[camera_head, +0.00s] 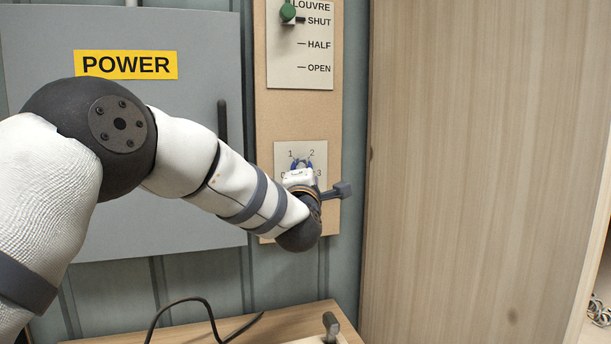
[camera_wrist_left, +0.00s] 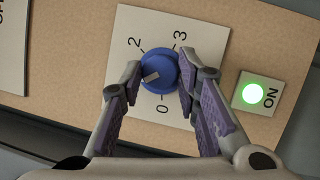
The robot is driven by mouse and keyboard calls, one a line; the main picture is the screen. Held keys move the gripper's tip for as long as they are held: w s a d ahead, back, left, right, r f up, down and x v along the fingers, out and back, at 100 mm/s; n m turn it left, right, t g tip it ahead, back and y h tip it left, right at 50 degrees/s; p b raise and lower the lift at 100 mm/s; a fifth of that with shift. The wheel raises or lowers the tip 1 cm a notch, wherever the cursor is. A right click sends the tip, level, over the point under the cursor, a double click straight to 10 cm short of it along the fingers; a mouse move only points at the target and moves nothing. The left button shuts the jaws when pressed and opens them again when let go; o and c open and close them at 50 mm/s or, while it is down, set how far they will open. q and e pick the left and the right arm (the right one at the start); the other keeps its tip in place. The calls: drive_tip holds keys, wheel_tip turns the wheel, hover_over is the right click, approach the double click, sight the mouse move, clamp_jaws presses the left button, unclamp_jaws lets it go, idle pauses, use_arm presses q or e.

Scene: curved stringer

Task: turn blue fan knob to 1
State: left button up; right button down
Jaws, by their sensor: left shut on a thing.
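The blue fan knob (camera_wrist_left: 162,63) sits on a pale dial plate (camera_wrist_left: 203,38) in the left wrist view. The numbers 2, 3 and 0 show around it; the place between 2 and 0 is behind a finger. The knob's pale mark points to the lower left, toward that hidden place. My left gripper (camera_wrist_left: 160,73) has a finger on each side of the knob and is shut on it. In the head view my left gripper (camera_head: 302,164) is at the dial plate (camera_head: 318,150) and mostly covers the knob. My right gripper is not in view.
A lit green ON button (camera_wrist_left: 254,92) is right of the dial in the wrist view. Above the dial, the head view shows the louvre plate (camera_head: 318,75) with a green-knobbed lever (camera_head: 288,12). A grey POWER box (camera_head: 60,30) is left; a wooden panel (camera_head: 480,170) stands right.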

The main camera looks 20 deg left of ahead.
use_arm(q)
drive_tip(key=shift+m, duration=0.4)
drive_tip(key=o, duration=1.2)
drive_tip(key=shift+a, duration=0.1)
drive_tip(key=shift+c, duration=0.2)
drive_tip(key=v, duration=1.2)
